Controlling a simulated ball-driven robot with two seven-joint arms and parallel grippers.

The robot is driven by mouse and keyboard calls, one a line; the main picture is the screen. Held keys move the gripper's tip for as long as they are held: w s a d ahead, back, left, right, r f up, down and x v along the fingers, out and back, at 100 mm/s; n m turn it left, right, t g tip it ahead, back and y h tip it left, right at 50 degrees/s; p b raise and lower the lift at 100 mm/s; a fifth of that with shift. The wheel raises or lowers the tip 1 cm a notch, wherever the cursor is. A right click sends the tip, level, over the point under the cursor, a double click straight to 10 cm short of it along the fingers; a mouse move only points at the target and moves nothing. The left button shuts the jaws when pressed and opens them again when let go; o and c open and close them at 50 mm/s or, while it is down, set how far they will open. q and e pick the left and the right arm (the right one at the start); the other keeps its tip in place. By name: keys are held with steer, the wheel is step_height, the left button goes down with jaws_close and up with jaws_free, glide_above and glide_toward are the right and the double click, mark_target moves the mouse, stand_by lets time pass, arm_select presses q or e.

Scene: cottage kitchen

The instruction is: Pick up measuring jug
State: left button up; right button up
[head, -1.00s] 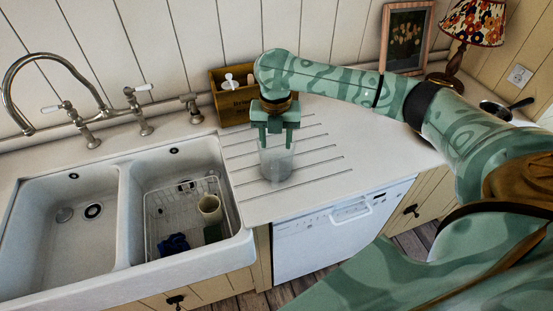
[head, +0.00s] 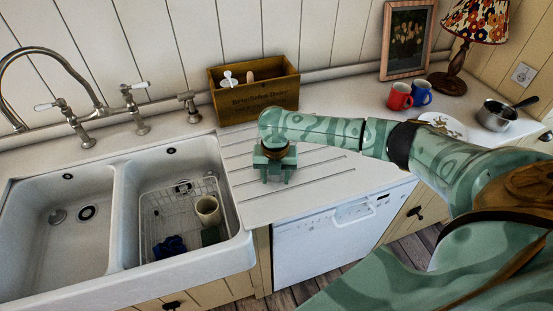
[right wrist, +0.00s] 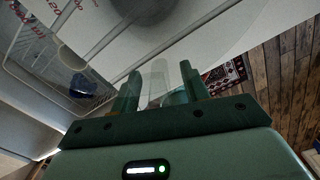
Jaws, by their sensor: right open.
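The clear measuring jug (right wrist: 76,68) with red markings fills much of the upper left of the right wrist view, very close to the camera. In the head view I cannot make it out; my right gripper hides its place on the grooved drainer. My right gripper (head: 276,178) is open and points down low over the drainer. In the right wrist view its two green fingers (right wrist: 158,82) stand apart, with something see-through between them. I cannot tell whether they touch the jug. My left gripper is not in view.
A double white sink (head: 118,215) with a wire rack holding a cream cup (head: 207,209) lies left of the drainer. A wooden box (head: 254,98) stands behind. Red (head: 400,96) and blue (head: 421,92) mugs, a plate and a saucepan (head: 495,116) sit at the right.

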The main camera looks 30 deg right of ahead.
steer(key=shift+c, duration=0.3)
jaws_close()
steer(key=shift+r, duration=0.15)
